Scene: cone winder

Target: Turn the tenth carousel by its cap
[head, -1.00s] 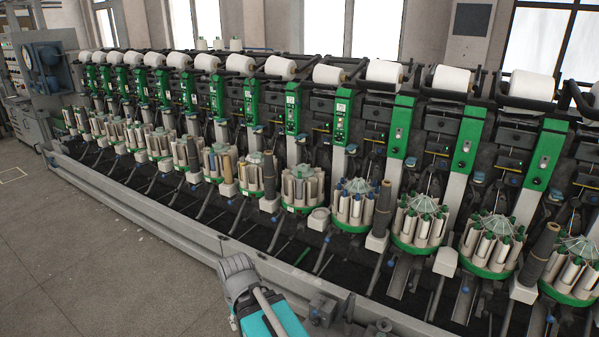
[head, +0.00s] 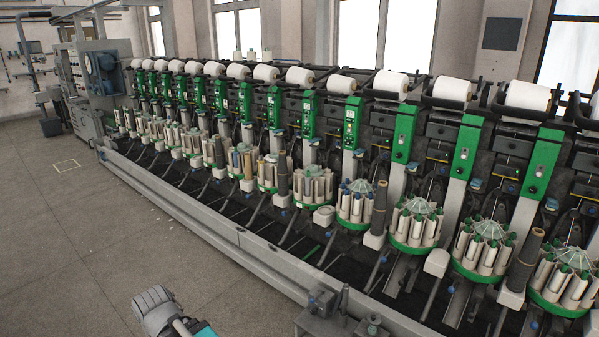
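A long row of round carousels stands along the winder, each with upright pale bobbins in a green base ring. The nearer ones are a carousel at the right edge (head: 562,285), one left of it (head: 483,252), then another (head: 415,228) and one with blue tips (head: 356,205). Pale faceted caps show on top of the nearest three, such as the cap (head: 490,230) in the middle of them. No number marks the tenth carousel, so I cannot tell which it is. My grey and teal arm shows at the bottom, well apart from the carousels; its gripper fingers are not visible.
A long grey rail (head: 215,237) runs along the machine's front, between the floor and the carousels. Dark cones (head: 525,260) stand on posts between some carousels. Grey fittings (head: 325,318) stick up at the bottom. The floor (head: 90,240) at left is clear.

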